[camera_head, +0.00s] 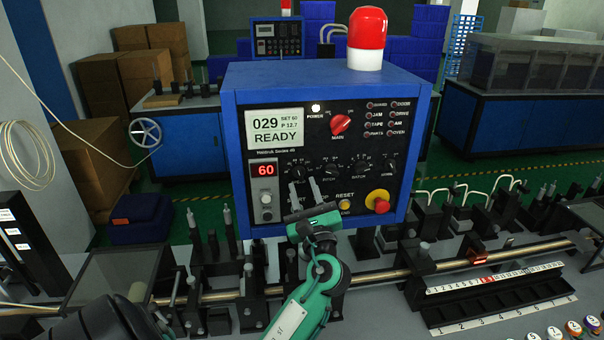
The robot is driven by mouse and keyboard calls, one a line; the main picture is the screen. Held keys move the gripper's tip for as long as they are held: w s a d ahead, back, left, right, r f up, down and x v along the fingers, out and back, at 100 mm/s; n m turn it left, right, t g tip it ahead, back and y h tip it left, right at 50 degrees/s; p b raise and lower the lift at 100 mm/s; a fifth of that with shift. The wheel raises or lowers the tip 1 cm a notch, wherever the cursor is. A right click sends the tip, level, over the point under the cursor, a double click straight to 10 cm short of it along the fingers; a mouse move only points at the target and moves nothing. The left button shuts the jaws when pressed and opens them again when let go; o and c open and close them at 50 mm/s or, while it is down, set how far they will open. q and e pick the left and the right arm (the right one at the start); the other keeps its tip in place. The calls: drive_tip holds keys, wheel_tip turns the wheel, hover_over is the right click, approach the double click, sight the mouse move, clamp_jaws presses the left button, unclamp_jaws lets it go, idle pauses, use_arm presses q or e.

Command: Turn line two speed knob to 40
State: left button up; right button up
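A blue control box (228,130) with a black face stands in front of me. Its white screen (275,130) reads 029, SET 60, P 12.7, READY. A red number display (264,170) reads 60. A row of small black knobs runs across the face; the leftmost knob (298,171) is probably the speed knob, its label too small to read surely. My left gripper (303,182) is in front of the face, just below and right of that knob. Its two pale fingers stand apart with nothing visible between them. Contact with the knob cannot be told. My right gripper is out of view.
The face also carries a red main switch (341,124), a yellow reset button (345,204) and a red stop button (377,201). A red lamp (367,38) tops the box. A similar panel (276,38) stands behind. A metal rod (375,277) and black fixtures run below.

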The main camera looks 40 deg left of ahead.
sight(299, 174)
use_arm(q)
drive_tip(key=shift+w+a+r, duration=0.3)
drive_tip(key=shift+a+r, duration=0.1)
drive_tip(key=shift+w+a+p, duration=0.25)
drive_tip(key=shift+a+p, duration=0.05)
drive_tip(key=shift+a, duration=0.1)
clamp_jaws()
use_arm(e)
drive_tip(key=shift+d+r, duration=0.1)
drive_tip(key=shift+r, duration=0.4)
